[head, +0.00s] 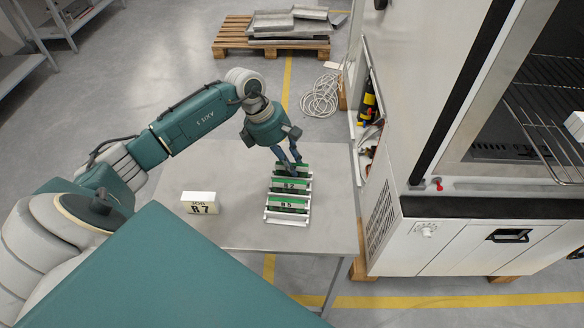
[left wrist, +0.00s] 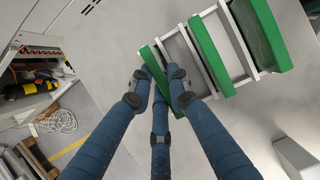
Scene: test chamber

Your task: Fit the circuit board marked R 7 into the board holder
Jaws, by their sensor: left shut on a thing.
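The board holder (head: 266,216), a white rack, stands on the grey table and also shows in the left wrist view (left wrist: 240,38). Two green boards stand in it, marked R 2 (head: 290,186) and R 3 (head: 288,204). My left gripper (head: 291,160) is at the rack's far end, shut on a third green board (head: 282,172). That board also shows between the fingers in the left wrist view (left wrist: 154,68). Its marking is hidden, and I cannot tell whether it is fully seated in the slot. A white box (head: 199,202) marked R 7 stands left of the rack.
The table (head: 235,170) is otherwise bare around the rack. A white cabinet with an open oven-like chamber (head: 430,235) stands close to the table's right edge. A coiled cable (head: 320,97) and a loaded pallet (head: 235,45) lie on the floor behind.

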